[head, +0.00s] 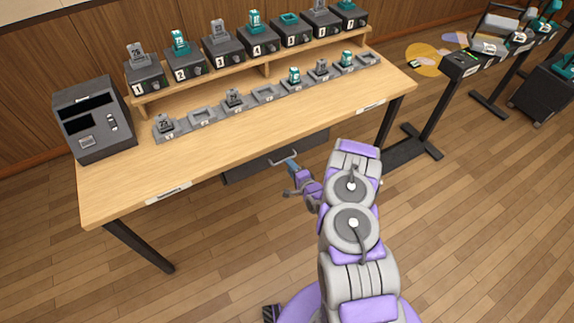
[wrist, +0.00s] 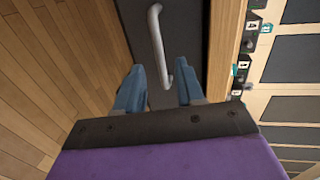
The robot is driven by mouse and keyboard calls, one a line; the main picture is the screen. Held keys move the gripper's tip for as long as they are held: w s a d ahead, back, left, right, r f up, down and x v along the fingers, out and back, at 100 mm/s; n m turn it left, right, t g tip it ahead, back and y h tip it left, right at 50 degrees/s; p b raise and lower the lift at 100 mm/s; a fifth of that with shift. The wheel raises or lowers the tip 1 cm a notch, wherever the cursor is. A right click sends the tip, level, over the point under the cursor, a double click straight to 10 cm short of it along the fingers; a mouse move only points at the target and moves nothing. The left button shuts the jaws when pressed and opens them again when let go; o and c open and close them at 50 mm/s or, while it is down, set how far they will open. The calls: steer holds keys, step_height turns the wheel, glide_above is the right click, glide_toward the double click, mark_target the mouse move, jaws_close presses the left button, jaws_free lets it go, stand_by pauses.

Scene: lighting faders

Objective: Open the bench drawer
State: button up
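The bench drawer (head: 250,165) is a dark front under the wooden bench top and looks shut. Its light grey bar handle (head: 283,158) shows at the middle of the front. In the wrist view the handle (wrist: 156,40) runs up and down the picture on the dark drawer front (wrist: 187,30). My gripper (head: 291,168) is close in front of the handle. In the wrist view its two blue fingers (wrist: 160,88) are apart, and the handle's lower end lies between their tips in the picture. I cannot tell whether they touch it.
The bench (head: 290,118) carries a dark box (head: 93,120) at left, a row of grey trays and a shelf of numbered boxes. A black bench leg (head: 390,122) stands right of the drawer. The wooden floor (head: 220,250) in front is clear. More stands (head: 460,65) are at right.

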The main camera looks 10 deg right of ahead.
steer(key=x, duration=0.2)
steer(key=b+x, duration=0.1)
steer(key=x, duration=0.1)
steer(key=shift+w+d, duration=0.15)
steer(key=shift+d, duration=0.25)
steer(key=shift+a, duration=0.3)
steer(key=shift+c, duration=1.4)
jaws_close()
steer(key=shift+d+f, duration=0.1)
steer(key=shift+d, duration=0.1)
